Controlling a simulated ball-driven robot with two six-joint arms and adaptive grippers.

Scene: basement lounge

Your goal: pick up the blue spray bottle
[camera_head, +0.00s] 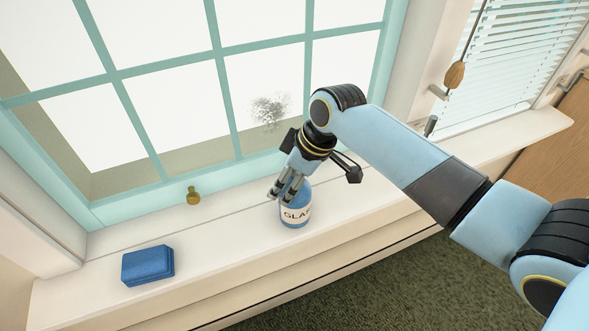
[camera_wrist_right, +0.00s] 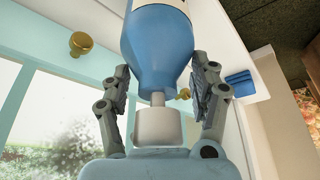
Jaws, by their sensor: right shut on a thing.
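The blue spray bottle (camera_head: 296,213) stands on the white window sill, with a white label reading "GLA" in part. My right gripper (camera_head: 287,188) comes down on it from above and is shut on its upper part. In the right wrist view the bottle (camera_wrist_right: 158,45) lies between the two fingers of my right gripper (camera_wrist_right: 160,90), its white cap toward the palm. The fingers hide part of the bottle's top in the head view. My left gripper is in neither view.
A blue box (camera_head: 147,265) lies on the sill (camera_head: 215,240) to the left of the bottle. It also shows in the right wrist view (camera_wrist_right: 240,84). A teal-framed window stands behind, with a brass knob (camera_head: 193,196) low on it. The sill between box and bottle is clear.

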